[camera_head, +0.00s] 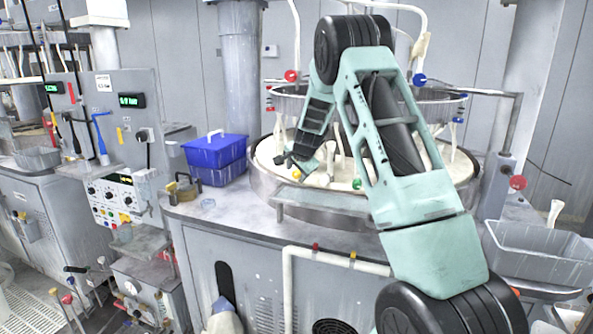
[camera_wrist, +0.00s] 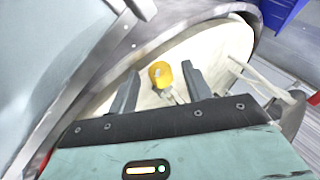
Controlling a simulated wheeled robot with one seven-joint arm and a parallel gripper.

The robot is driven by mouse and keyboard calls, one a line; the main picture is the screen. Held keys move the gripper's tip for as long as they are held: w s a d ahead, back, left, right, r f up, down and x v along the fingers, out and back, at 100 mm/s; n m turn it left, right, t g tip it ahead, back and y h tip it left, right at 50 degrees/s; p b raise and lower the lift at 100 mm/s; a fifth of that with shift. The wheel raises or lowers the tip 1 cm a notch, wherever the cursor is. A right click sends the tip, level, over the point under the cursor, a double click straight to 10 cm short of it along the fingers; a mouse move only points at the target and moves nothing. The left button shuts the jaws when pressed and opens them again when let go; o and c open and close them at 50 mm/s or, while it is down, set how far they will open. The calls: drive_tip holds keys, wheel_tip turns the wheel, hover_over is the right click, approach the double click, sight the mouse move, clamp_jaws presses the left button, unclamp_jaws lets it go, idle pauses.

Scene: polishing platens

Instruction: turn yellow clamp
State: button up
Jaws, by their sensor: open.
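The yellow clamp (camera_wrist: 160,78) is a small rounded yellow piece with a pale metal stem, in the middle of the wrist view, over the pale inner surface of the round basin (camera_wrist: 97,103). My gripper (camera_wrist: 162,68) is open, with one dark finger on each side of the clamp in that view. Gaps show between the clamp and both fingers; I cannot tell the depth between them. In the head view, my gripper (camera_head: 289,160) reaches down over the left part of the basin, and a small yellow piece (camera_head: 323,179) shows just right of it, partly hard to make out.
A blue crate (camera_head: 213,153) stands on the counter left of the basin. A grey bin (camera_head: 540,252) is at the right. Red, blue and green knobs and white hoses surround the basin. A control panel (camera_head: 118,200) stands at the left.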

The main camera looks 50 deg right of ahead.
drive_tip(key=shift+w+d+f, duration=0.15)
drive_tip(key=shift+w+f, duration=0.05)
drive_tip(key=shift+f, duration=0.1)
drive_tip(key=c, duration=1)
